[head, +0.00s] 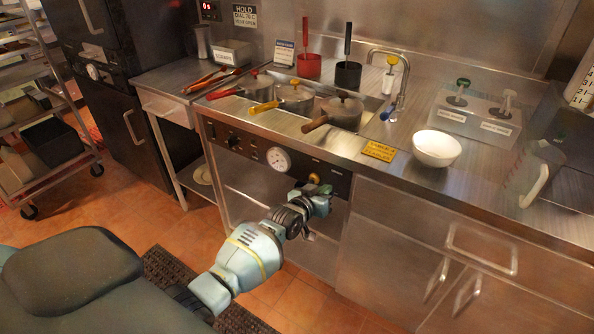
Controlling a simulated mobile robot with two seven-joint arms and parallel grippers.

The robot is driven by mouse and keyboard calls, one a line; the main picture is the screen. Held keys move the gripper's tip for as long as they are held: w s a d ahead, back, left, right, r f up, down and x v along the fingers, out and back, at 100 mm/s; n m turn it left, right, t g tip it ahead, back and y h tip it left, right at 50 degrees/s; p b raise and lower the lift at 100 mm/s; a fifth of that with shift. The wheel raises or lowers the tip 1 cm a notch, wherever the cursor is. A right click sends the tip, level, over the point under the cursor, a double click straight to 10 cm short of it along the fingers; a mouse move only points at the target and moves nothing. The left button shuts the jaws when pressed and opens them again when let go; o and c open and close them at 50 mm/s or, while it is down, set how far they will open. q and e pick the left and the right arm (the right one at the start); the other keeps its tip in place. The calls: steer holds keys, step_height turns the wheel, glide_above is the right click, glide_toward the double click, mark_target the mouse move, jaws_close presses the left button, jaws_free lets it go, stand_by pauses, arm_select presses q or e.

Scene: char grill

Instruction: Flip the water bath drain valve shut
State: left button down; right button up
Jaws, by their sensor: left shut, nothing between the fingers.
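The water bath (378,102) is set into the steel counter, with its control panel (236,143) and a round gauge (278,160) on the front. My left gripper (318,206) is shut and empty just below this handle, in front of the counter. The gripper hides part of that area, and I cannot tell whether it touches the handle. My right gripper is out of view.
Several lidded pans (340,112) sit in the bath, one with a brown handle reaching over the front edge. A tap (404,80) rises behind.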

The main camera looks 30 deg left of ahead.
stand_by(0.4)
